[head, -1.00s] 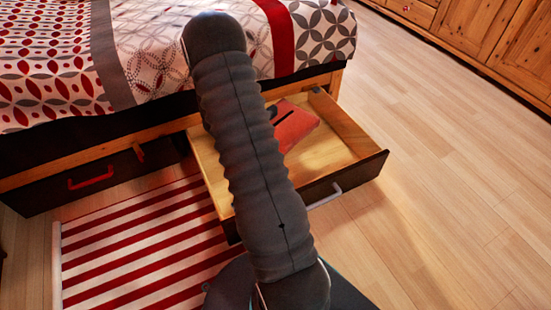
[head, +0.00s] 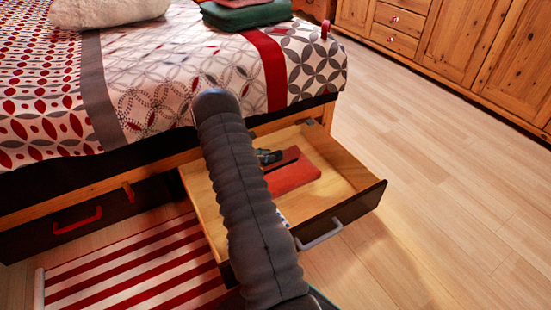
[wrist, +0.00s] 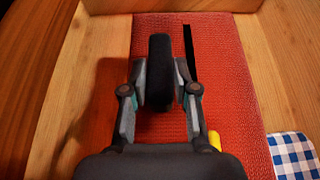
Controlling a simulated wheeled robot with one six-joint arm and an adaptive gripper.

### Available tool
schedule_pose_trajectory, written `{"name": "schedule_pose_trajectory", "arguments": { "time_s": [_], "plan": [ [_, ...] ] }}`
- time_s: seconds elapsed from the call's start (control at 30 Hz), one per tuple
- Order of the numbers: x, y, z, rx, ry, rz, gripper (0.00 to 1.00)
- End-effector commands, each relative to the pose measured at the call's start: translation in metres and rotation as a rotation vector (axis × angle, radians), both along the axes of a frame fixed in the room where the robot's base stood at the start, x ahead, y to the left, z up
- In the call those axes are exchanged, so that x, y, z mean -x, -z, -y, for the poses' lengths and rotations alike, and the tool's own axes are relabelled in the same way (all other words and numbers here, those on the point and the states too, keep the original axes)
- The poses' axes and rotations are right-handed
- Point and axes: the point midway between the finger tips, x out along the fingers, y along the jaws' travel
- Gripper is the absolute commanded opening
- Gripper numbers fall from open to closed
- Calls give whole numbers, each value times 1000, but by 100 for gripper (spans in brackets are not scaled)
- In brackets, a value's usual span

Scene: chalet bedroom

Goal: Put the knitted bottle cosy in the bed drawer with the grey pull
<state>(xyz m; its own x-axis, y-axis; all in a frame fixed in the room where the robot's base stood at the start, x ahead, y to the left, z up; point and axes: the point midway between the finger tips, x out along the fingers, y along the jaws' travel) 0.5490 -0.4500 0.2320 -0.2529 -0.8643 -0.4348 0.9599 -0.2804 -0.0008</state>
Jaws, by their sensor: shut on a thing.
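The knitted bottle cosy (head: 297,178) is a flat red knitted piece with a dark slit, inside the open bed drawer. In the wrist view the cosy (wrist: 225,100) spreads out below my gripper. My gripper (head: 266,157) is inside the drawer at the cosy's far end, partly hidden by my arm. In the wrist view my gripper (wrist: 160,85) is shut on an upright black part that seems to belong to the cosy. Whether the cosy rests fully on the drawer floor is unclear. The drawer (head: 342,172) has a dark front with a grey pull (head: 320,235).
A blue checked cloth (wrist: 290,155) lies beside the cosy in the drawer, with a small yellow bit (wrist: 214,140) near it. A closed drawer with a red pull (head: 78,220) is at left. The bed (head: 180,80) stands behind; open floor (head: 440,180) lies right.

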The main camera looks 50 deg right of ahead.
Motion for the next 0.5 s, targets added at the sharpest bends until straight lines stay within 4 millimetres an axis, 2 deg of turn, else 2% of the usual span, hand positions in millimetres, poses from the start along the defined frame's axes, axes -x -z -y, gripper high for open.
{"name": "schedule_pose_trajectory", "arguments": {
  "time_s": [0.1,0.2,0.33,0.5],
  "plan": [
    [-20,11,-3,3,-2,1,0],
    [-31,18,-4,3,-1,1,0],
    [-40,22,-5,3,-1,1,0],
    [-42,27,-5,3,-1,-1,0]
  ]
}}
